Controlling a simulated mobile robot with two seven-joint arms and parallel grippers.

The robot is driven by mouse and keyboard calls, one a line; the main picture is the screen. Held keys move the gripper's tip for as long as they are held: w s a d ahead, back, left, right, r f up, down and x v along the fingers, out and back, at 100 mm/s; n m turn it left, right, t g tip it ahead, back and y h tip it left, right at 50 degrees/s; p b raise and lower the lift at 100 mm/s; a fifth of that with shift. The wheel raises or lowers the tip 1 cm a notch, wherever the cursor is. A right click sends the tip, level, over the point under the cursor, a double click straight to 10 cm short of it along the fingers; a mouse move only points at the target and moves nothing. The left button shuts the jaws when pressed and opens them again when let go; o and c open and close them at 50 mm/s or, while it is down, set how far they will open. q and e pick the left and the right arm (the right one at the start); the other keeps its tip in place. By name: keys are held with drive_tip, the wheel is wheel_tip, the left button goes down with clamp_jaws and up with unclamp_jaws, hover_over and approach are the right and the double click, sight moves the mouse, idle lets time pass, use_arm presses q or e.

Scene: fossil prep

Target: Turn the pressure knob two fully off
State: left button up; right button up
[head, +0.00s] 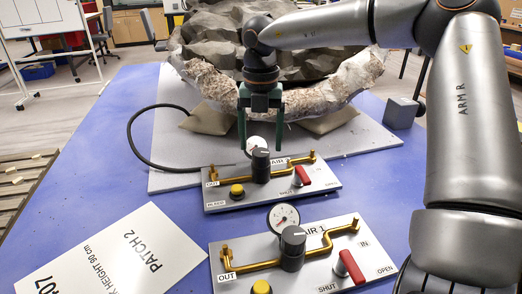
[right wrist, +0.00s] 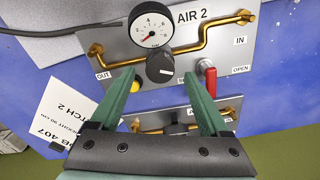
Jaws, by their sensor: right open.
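Pressure knob two (head: 261,165) is a dark round knob with a white pointer line, on the grey AIR 2 panel (head: 320,181), the farther of two panels. It shows in the right wrist view (right wrist: 160,69) below a round gauge (right wrist: 151,26) with a red needle. My right gripper (head: 261,148) has green fingers pointing down at this knob. It is open and empty. In the right wrist view the knob appears between and just past the fingertips (right wrist: 158,78); I see no contact. My left gripper is not in view.
The nearer AIR 1 panel (head: 340,278) has its own knob (head: 292,248), gauge (head: 283,219) and red lever (head: 351,266). AIR 2's red lever (head: 302,176) stands right of its knob. Brass pipes cross both panels. A fossil block (head: 210,85) lies behind; a PATCH 2 sheet (head: 112,262) lies left.

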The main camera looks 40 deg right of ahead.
drive_tip(key=shift+f, duration=1.25)
clamp_jaws()
